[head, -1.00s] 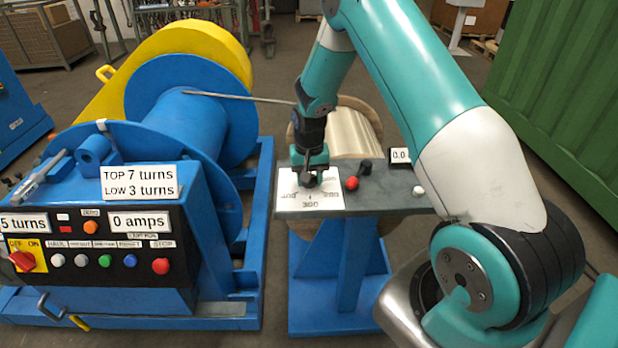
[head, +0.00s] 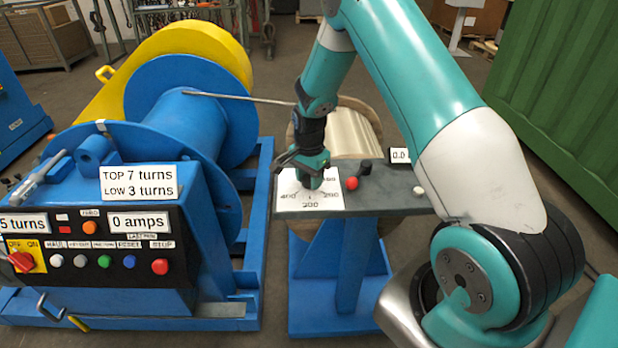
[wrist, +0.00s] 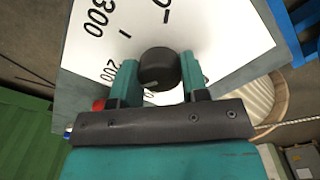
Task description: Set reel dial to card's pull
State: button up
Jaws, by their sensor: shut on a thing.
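The reel dial is a black round knob (wrist: 158,66) on a white plate (head: 325,203) printed with numbers, on the grey top of a blue stand. My gripper (head: 310,180) points down over the plate and hides the knob in the head view. In the wrist view its two teal fingers (wrist: 160,78) are shut on opposite sides of the knob. A pale mark shows on the knob's edge nearest my gripper. 300 and 200 are readable on the plate. A card (head: 139,183) on the blue winch reads TOP 7 turns, LOW 3 turns; no pull value is readable on it.
A red knob (head: 351,183), a black lever (head: 366,168) and a small display (head: 400,156) sit right of the dial plate. A wooden reel (head: 350,132) stands behind. The winch panel (head: 90,245) with buttons is left. A green container (head: 560,95) stands at right.

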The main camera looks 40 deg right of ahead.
aim_at(309, 177)
jog(key=shift+w+r+m, duration=0.1)
jog(key=shift+m, duration=0.2)
dwell(0.4)
jog(key=o, duration=0.9)
jog(key=shift+o, duration=0.2)
notch_tip(309, 177, up, 17)
jog(key=b, duration=0.1)
jog(key=shift+r, duration=0.15)
